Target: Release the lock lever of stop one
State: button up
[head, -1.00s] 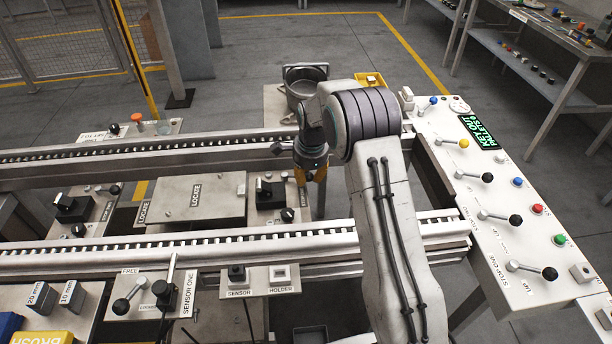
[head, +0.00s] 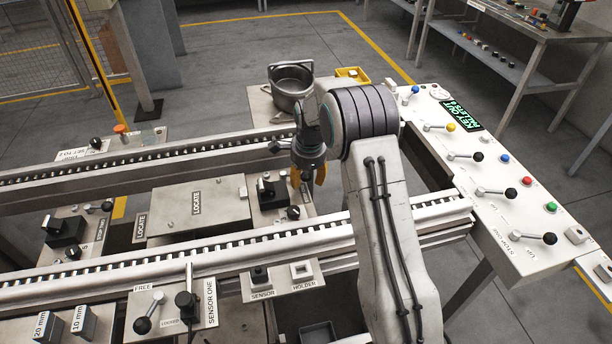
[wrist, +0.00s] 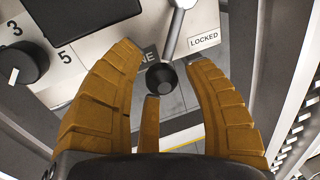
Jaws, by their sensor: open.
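The lock lever (wrist: 178,35) is a pale metal rod with a black ball knob (wrist: 162,78), beside a LOCKED label (wrist: 204,40) in the wrist view. My gripper (wrist: 168,62) is open, its yellow-brown fingers on either side of the knob; contact is not clear. In the head view my gripper (head: 308,184) points down over the right end of the middle plate between the rails. A black knob (head: 293,212) shows on that plate just below it. Another lever (head: 520,235), marked STOP ONE, is on the white right-hand panel.
A dial (wrist: 22,62) with numbers 3 and 5 is at the wrist view's left. Roller rails (head: 230,248) run in front of and behind the plate. A black block (head: 268,192) stands left of my gripper. A metal pot (head: 290,85) stands behind the far rail.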

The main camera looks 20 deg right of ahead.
jog(key=shift+o, duration=0.4)
jog(key=shift+r, duration=0.15)
jog(key=shift+r, duration=0.2)
notch_tip(320, 180, up, 11)
jog(key=s, duration=0.2)
jog(key=shift+o, duration=0.3)
jog(key=shift+s+r, duration=0.1)
